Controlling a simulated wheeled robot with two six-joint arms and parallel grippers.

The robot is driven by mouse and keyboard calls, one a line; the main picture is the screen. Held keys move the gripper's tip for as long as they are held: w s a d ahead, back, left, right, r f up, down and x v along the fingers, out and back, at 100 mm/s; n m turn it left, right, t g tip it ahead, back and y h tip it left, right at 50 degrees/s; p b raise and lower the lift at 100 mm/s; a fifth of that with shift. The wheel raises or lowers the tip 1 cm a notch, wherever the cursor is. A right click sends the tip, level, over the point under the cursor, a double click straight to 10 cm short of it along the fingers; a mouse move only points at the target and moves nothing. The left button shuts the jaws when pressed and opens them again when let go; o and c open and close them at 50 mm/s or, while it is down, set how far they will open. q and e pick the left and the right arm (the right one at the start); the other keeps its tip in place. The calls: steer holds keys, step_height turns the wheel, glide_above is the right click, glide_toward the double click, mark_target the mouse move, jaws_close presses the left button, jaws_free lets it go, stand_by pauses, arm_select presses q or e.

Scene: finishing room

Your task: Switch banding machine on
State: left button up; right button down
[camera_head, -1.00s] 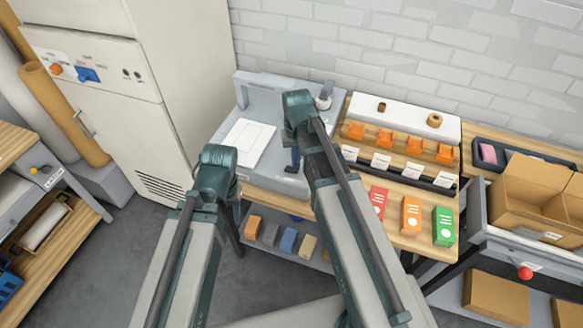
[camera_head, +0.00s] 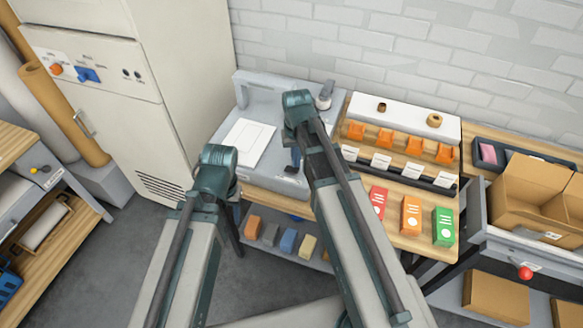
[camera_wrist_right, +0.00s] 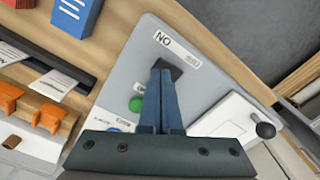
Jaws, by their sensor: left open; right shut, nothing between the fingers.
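The grey banding machine (camera_head: 259,86) stands on the bench against the wall, a white plate on its top. In the right wrist view its grey panel (camera_wrist_right: 208,71) carries a label (camera_wrist_right: 176,48) that reads "NO" as pictured, or "ON" turned over. A green button (camera_wrist_right: 136,103) shows beside the fingers. My right gripper (camera_wrist_right: 167,72) is shut and empty. Its tips are over a dark part of the panel (camera_wrist_right: 180,66), mostly hidden by them; I cannot tell if they touch. In the head view it shows partly (camera_head: 293,160) beside my right arm. My left gripper is not visible.
A tall cream cabinet (camera_head: 150,110) with an orange knob and blue switch stands left. An open cardboard box (camera_head: 530,185) is farther right.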

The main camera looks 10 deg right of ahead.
mark_target(295, 170)
steer(key=shift+f+b, duration=1)
stand_by(0.6)
step_height(295, 170, up, 7)
steer(key=p, duration=0.7)
steer(key=shift+r, duration=0.1)
steer(key=shift+a, duration=0.1)
steer(key=s+a+f+n+h+b, duration=0.1)
steer(key=s+a+n, duration=0.3)
steer(key=s+a, duration=0.6)
steer(key=s, duration=0.4)
steer(key=shift+s+a+f+n+b, duration=0.15)
steer(key=shift+f+n+b, duration=0.15)
steer(key=shift+f, duration=0.05)
stand_by(1.2)
